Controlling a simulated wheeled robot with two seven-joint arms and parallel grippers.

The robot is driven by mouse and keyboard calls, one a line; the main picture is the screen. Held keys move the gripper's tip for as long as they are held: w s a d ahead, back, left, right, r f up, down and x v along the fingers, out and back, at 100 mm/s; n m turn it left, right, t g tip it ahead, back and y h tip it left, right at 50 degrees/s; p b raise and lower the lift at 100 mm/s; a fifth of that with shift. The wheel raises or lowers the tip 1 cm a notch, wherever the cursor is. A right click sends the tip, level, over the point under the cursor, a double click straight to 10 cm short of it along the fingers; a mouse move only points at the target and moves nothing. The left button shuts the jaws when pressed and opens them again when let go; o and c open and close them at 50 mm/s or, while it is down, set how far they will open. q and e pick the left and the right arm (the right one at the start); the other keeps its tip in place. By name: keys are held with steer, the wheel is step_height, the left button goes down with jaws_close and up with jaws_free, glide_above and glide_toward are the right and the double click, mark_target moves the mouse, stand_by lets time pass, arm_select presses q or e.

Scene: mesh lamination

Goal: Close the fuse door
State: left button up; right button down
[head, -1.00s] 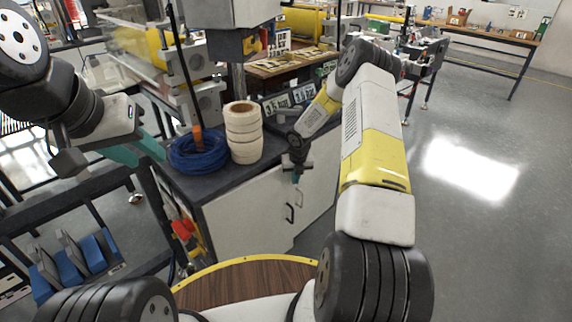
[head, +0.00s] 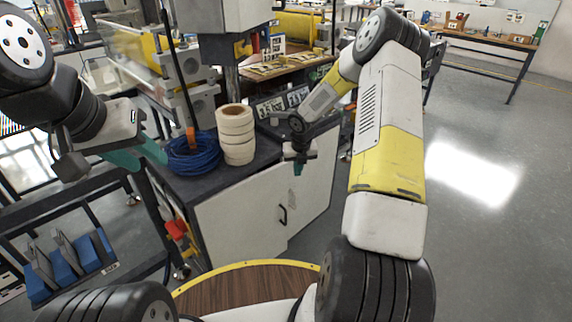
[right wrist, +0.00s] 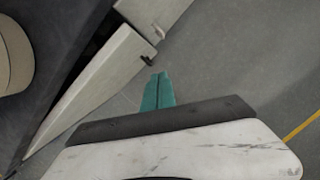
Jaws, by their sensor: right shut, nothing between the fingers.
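A dark-topped cabinet (head: 266,150) stands ahead with two white doors. The left door (head: 238,222) carries a black handle (head: 283,214) near its right edge. This door appears to stand slightly out from the right door (head: 317,185). In the right wrist view a pale door panel (right wrist: 95,92) shows, with a dark gap beside the counter. Which door is the fuse door is not marked. My right gripper (head: 298,168) is shut and empty in front of the doors, pointing down; its teal fingers show in the wrist view (right wrist: 158,90). My left gripper (head: 138,156) hangs left of the cabinet; its opening is unclear.
Stacked cream rolls (head: 236,135) and a coiled blue cable (head: 192,154) sit on the cabinet top. A machine column (head: 231,80) rises behind. A rack with blue bins (head: 70,265) stands lower left. The floor to the right is open.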

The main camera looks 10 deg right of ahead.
steer(key=r, duration=0.1)
steer(key=m+t+y, duration=0.1)
steer(key=m+y, duration=0.1)
steer(key=m, duration=2.8)
glide_toward(286, 187)
steer(key=s+f, duration=0.3)
steer(key=f, duration=0.4)
steer(key=w+a, duration=0.2)
steer(key=w, duration=0.1)
steer(key=shift+w, duration=0.2)
